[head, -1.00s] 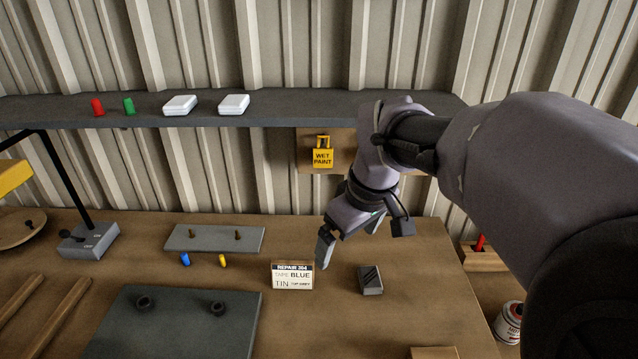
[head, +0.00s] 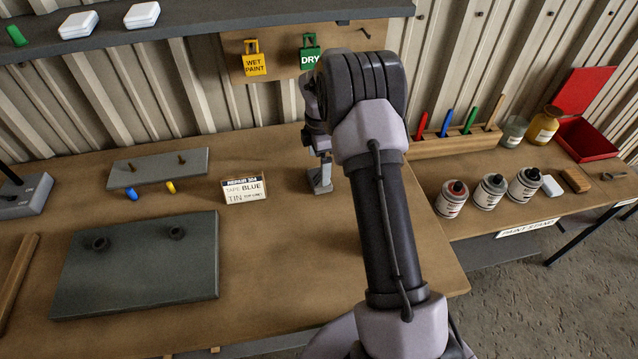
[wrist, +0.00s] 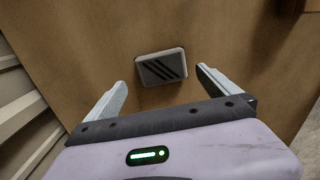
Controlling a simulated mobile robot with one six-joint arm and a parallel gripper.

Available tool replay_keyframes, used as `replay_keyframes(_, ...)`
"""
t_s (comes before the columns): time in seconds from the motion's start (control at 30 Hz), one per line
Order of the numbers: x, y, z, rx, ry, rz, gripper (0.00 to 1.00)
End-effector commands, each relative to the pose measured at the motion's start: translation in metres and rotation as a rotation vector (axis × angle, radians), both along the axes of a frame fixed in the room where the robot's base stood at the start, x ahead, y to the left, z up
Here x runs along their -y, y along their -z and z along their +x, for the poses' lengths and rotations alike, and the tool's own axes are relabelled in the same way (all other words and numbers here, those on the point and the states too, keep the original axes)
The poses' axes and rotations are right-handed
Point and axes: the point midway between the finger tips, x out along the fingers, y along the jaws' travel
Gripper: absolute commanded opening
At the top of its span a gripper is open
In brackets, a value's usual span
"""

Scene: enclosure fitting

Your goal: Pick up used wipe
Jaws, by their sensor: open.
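A grey rectangular pad with dark diagonal streaks, which I take to be the used wipe (wrist: 161,67), lies on the brown bench in the wrist view. It sits just beyond and between the fingertips of my gripper (wrist: 162,79), with bench visible around it. The jaws are open and hold nothing. In the head view my gripper (head: 320,181) points down over the bench, right of the repair card.
The repair card (head: 244,190) stands on the bench (head: 270,270), left of my gripper. A grey plate (head: 140,270) with two knobs lies front left. Wet paint (head: 254,63) and dry (head: 309,57) tags hang behind. Several cans stand on the paint stand (head: 528,232) at right.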

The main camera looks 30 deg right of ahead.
Motion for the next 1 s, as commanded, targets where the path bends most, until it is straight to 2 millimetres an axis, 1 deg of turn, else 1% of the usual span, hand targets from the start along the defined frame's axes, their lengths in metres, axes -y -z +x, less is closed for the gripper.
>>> replay_keyframes(0.13, 0.000, 0.016, -0.001, 0.000, 0.000, 0.000, 1.00)
replay_keyframes(0.3, -0.001, 0.051, -0.004, -0.001, 0.001, 0.001, 1.00)
replay_keyframes(0.37, -0.001, 0.056, -0.004, 0.000, 0.001, 0.000, 1.00)
replay_keyframes(0.53, -0.001, 0.053, -0.004, 0.001, 0.001, 0.000, 1.00)
replay_keyframes(0.67, -0.001, 0.053, -0.004, 0.001, 0.001, 0.000, 0.74)
replay_keyframes(0.7, -0.001, 0.053, -0.004, 0.001, 0.001, 0.000, 0.67)
replay_keyframes(0.77, -0.001, 0.053, -0.004, 0.001, 0.001, 0.000, 0.55)
replay_keyframes(0.8, -0.001, 0.053, -0.004, 0.001, 0.001, 0.000, 0.47)
replay_keyframes(0.83, -0.001, 0.053, -0.004, 0.001, 0.001, 0.000, 0.43)
replay_keyframes(1.0, -0.001, 0.053, -0.004, 0.001, 0.001, 0.000, 0.43)
